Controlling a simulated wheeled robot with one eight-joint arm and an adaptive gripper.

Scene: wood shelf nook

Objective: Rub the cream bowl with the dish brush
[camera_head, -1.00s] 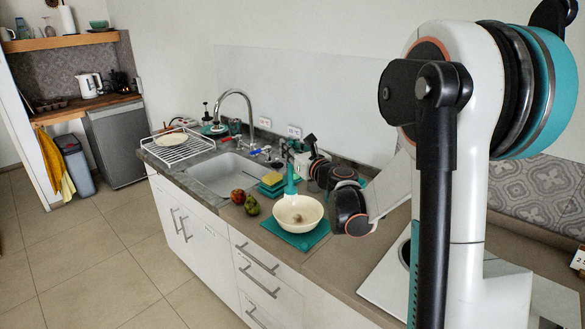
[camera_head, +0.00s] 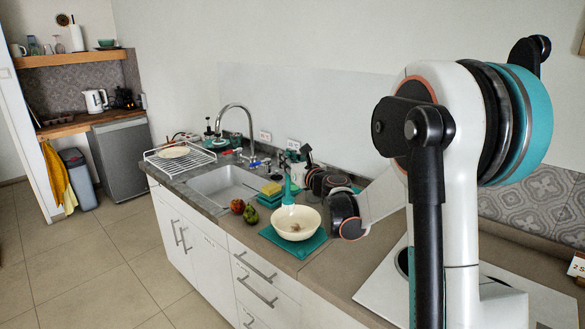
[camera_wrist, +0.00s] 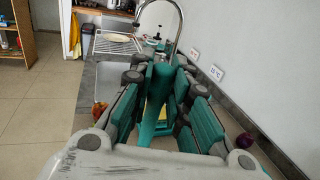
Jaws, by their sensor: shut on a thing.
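The cream bowl (camera_head: 309,218) stands upright on a teal mat (camera_head: 306,246) on the counter, with a small brownish mark inside it. My gripper (camera_head: 291,172) is at the bowl's far side and is shut on the dish brush (camera_head: 288,189), whose teal handle stands roughly upright. The brush's lower end shows at the bowl's back rim; I cannot tell whether it touches. In the wrist view the teal handle (camera_wrist: 156,98) is between the fingers of my gripper (camera_wrist: 160,75). The bowl is not visible there.
A red fruit (camera_head: 237,206) and a green fruit (camera_head: 251,215) lie left of the bowl. Behind them are a yellow sponge (camera_head: 271,188), the sink (camera_head: 222,188) with its tall tap (camera_head: 239,110), and a dish rack (camera_head: 166,164) holding a plate.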

